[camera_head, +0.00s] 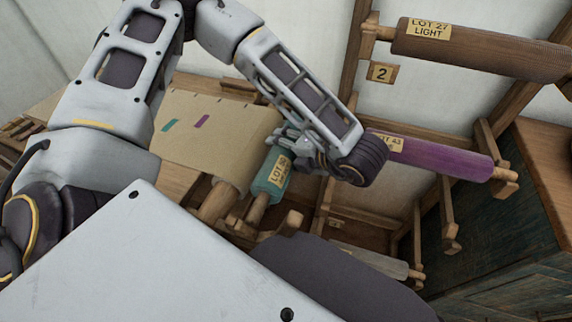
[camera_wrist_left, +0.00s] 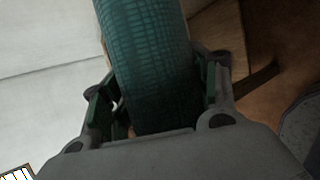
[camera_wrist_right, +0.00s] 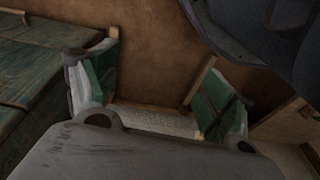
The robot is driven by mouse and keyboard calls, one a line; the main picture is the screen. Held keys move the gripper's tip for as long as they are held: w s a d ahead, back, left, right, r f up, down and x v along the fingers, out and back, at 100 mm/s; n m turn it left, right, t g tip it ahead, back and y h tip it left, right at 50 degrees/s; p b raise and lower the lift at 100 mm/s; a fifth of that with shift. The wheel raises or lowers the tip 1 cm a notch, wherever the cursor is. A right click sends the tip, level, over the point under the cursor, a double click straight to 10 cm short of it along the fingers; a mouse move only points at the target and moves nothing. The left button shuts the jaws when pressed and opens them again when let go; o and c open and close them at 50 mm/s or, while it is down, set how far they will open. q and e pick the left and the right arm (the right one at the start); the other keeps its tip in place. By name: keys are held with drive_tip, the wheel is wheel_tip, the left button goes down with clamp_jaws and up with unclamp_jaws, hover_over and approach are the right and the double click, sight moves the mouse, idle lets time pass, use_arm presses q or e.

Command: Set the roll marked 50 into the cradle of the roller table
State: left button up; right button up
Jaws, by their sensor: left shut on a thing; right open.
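A teal roll (camera_head: 266,180) with a yellow LOT label, its number hard to read, is tilted in the middle of the head view. My left gripper (camera_head: 298,148) is shut on this teal roll, which also fills the space between the fingers in the left wrist view (camera_wrist_left: 150,60). A wooden roller (camera_head: 216,203) lies beside it at the end of a tan cloth (camera_head: 225,125) with coloured marks. I cannot tell whether the roll touches the wooden supports below. My right gripper (camera_wrist_right: 155,98) is open in the right wrist view, with a pale textured surface (camera_wrist_right: 160,122) between its fingers.
A rack holds a brown roll (camera_head: 480,50) marked LOT 27 LIGHT and a purple roll (camera_head: 440,160) on wooden arms. A pale roll (camera_head: 370,260) lies lower down. A plate (camera_head: 382,72) reads 2. A dark green wooden chest (camera_head: 515,215) stands at right.

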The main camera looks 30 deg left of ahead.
use_arm(q)
drive_tip(key=shift+f, duration=1.05)
use_arm(e)
drive_tip(key=shift+w+a+r, duration=0.1)
drive_tip(key=shift+w+r, duration=0.1)
drive_tip(key=shift+r, duration=0.4)
drive_tip(key=shift+f, duration=0.1)
